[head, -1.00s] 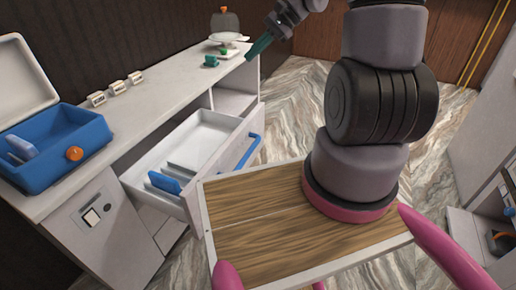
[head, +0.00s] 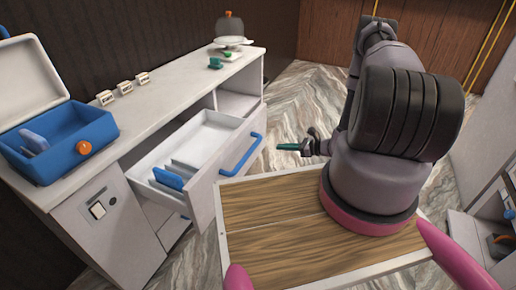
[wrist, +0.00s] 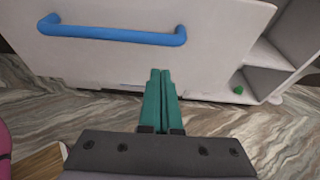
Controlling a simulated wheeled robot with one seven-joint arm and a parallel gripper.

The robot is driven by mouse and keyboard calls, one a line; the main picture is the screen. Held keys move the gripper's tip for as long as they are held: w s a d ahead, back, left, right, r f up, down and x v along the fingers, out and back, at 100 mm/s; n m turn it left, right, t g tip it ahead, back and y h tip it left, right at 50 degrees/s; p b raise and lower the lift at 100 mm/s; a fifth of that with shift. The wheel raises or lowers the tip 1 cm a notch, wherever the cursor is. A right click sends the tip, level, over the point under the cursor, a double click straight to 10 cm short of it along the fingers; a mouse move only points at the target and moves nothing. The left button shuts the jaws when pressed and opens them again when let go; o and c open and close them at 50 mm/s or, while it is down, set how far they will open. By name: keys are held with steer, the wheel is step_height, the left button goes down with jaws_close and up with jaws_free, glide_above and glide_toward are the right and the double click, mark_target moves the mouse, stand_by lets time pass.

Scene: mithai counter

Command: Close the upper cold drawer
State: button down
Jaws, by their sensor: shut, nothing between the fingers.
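The upper cold drawer (head: 205,140) is pulled well out of the white counter, with a blue item and pale dividers inside. Its blue bar handle (head: 240,155) is on the front panel, and the handle also spans the upper left of the wrist view (wrist: 110,35). My gripper (head: 280,147) has teal fingers and is to the right of the drawer front, apart from it in the head view. In the wrist view my gripper (wrist: 160,75) is shut and empty, its fingertips overlapping the lower part of the white drawer front, below and right of the handle. Contact cannot be told.
A blue box (head: 60,145) with an open lid stands on the counter's near end. Small label blocks (head: 125,87), a green cup (head: 215,63) and a scale (head: 232,42) stand along the top. Marble floor (head: 295,100) lies open right of the counter.

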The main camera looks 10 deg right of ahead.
glide_toward(248, 146)
steer(key=x, duration=0.5)
steer(key=shift+s+a+f, duration=0.1)
steer(key=shift+f, duration=0.05)
steer(key=shift+w+a, duration=0.45)
steer(key=shift+a, duration=0.1)
